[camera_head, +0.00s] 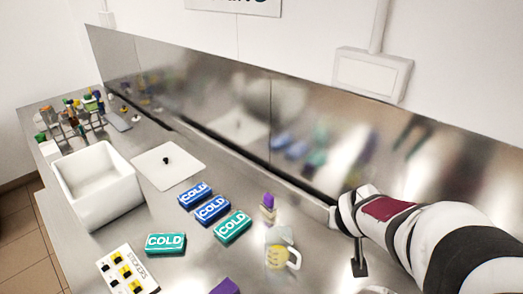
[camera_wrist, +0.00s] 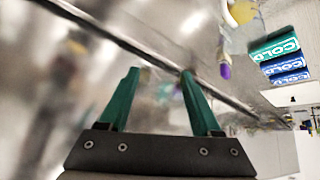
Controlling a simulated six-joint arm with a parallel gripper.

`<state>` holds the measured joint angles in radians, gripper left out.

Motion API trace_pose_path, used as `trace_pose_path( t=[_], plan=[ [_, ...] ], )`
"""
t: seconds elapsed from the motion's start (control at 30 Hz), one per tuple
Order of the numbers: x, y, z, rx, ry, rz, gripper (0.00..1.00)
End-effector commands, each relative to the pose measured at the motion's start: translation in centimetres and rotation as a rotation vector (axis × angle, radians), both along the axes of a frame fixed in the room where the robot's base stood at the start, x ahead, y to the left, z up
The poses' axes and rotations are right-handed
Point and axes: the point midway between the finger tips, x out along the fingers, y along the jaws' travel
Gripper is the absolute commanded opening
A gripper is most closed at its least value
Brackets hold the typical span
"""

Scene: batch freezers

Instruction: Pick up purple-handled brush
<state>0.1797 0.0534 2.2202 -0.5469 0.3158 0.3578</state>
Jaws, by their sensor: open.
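The purple-handled brush (camera_head: 268,207) is on the steel counter near the backsplash, its purple end towards the backsplash; whether it lies or stands is hard to tell. In the wrist view its purple end (camera_wrist: 225,71) shows to the right of the fingers. My gripper (camera_wrist: 160,72) is open, its two green fingers apart with nothing between them. In the head view, a dark part of my gripper (camera_head: 360,258) hangs to the right of the brush, clear of it.
A pale jug with yellow on it (camera_head: 280,257) stands just in front of the brush. A green cold pack (camera_head: 232,227) and blue cold pack (camera_head: 212,210) lie to the left. A white bin (camera_head: 98,186) stands farther left. The steel backsplash (camera_head: 300,130) runs behind.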

Motion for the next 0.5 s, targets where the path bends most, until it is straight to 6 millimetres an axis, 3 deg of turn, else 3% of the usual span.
trace_pose_path(
  t=[0.03,0.1,0.2,0.33,0.5],
  plan=[
    [4.9,-1.1,-1.3,-0.036,-0.090,0.102,0.65],
    [10.9,-0.9,-3.1,-0.045,-0.234,0.292,0.65],
    [15.1,1.5,-6.6,0.027,-0.388,0.559,0.65],
    [15.2,4.7,-10.2,0.158,-0.496,0.799,0.65],
    [15.1,6.9,-11.9,0.228,-0.537,0.904,0.65]
  ],
)
